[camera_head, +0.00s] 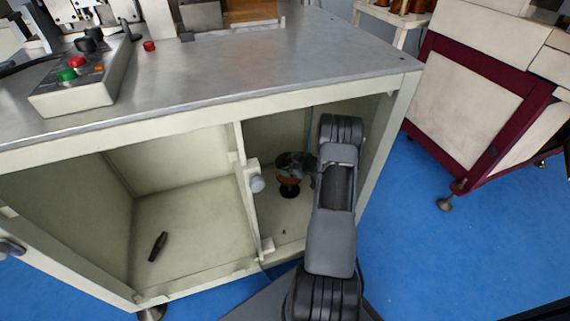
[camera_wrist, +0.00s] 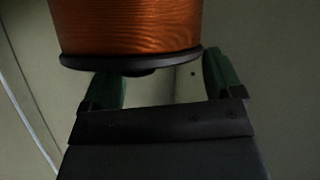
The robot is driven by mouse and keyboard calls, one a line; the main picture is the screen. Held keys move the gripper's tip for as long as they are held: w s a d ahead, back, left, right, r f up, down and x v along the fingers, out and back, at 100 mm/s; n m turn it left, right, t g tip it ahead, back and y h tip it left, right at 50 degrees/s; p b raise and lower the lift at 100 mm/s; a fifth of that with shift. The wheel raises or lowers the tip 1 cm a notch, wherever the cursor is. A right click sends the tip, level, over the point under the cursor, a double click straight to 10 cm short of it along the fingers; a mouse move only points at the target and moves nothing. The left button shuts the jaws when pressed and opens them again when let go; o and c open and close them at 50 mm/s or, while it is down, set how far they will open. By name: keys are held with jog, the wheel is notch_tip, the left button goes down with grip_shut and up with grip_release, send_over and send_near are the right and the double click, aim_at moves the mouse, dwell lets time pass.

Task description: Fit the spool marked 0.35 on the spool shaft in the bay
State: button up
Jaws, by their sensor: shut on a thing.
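A spool of copper-orange wire with dark flanges (camera_head: 289,188) is inside the right-hand bay (camera_head: 272,133) of the cabinet. It fills the top of the wrist view (camera_wrist: 130,27), where its near flange lies by the fingertips. My gripper (camera_head: 298,163) reaches into the bay at the spool; in the wrist view (camera_wrist: 160,68) its green-padded fingers stand apart, shut on the spool. The grip contact is partly hidden by the flange. No marking is readable on the spool. I cannot make out the spool shaft, nor whether the spool is on it.
My arm fills the right side of the bay opening. The left compartment holds a small dark object (camera_head: 158,246). The cabinet top (camera_head: 250,75) overhangs the bay. A maroon-framed machine (camera_head: 470,100) stands right.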

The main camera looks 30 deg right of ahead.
aim_at(290, 179)
jog(key=shift+w+f+b, duration=0.1)
jog(key=shift+f+b, duration=1.7)
jog(key=shift+f, duration=0.3)
jog(key=shift+s, duration=0.4)
jog(key=shift+f+b, duration=1.5)
jog(key=shift+f, duration=0.9)
